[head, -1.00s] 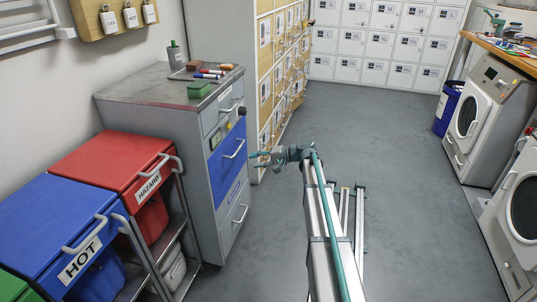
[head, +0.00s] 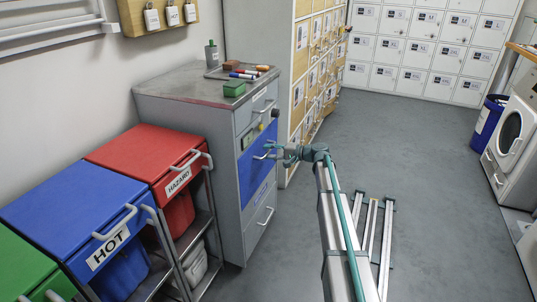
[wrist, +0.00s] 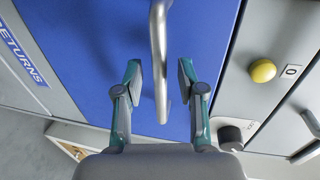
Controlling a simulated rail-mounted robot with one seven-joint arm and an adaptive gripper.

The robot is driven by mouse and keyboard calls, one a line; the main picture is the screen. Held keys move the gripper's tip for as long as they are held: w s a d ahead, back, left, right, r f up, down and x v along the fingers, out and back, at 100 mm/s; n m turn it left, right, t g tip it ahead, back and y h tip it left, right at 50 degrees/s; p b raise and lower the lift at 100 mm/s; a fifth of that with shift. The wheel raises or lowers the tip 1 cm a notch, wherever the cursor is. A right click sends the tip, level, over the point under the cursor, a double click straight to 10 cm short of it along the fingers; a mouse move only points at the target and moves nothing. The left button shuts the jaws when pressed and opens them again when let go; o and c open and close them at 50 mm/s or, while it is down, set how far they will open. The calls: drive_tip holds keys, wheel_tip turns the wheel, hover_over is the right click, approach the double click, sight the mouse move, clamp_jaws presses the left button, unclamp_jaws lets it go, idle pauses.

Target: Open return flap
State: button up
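The return flap is the blue panel (head: 256,166) on the front of the grey cabinet (head: 222,190); it looks shut. It fills much of the wrist view (wrist: 90,60), with a RETURNS label (wrist: 24,52) on the grey strip at left. Its silver bar handle (wrist: 158,30) runs down the wrist view between my fingers. My gripper (head: 271,151) is at the flap's front in the head view. In the wrist view my gripper (wrist: 159,74) is open, one finger on each side of the handle, with a visible gap on both sides.
A yellow button (wrist: 262,71) and a black knob (wrist: 229,134) sit beside the flap. Red HAZARD (head: 150,152) and blue HOT (head: 75,215) bins stand left of the cabinet. Several small items lie on the cabinet top (head: 185,88). Grey floor (head: 430,170) is clear at right.

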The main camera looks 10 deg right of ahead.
drive_tip(key=shift+w+a+f, duration=0.1)
drive_tip(key=shift+w+a, duration=0.15)
drive_tip(key=shift+a, duration=0.15)
clamp_jaws()
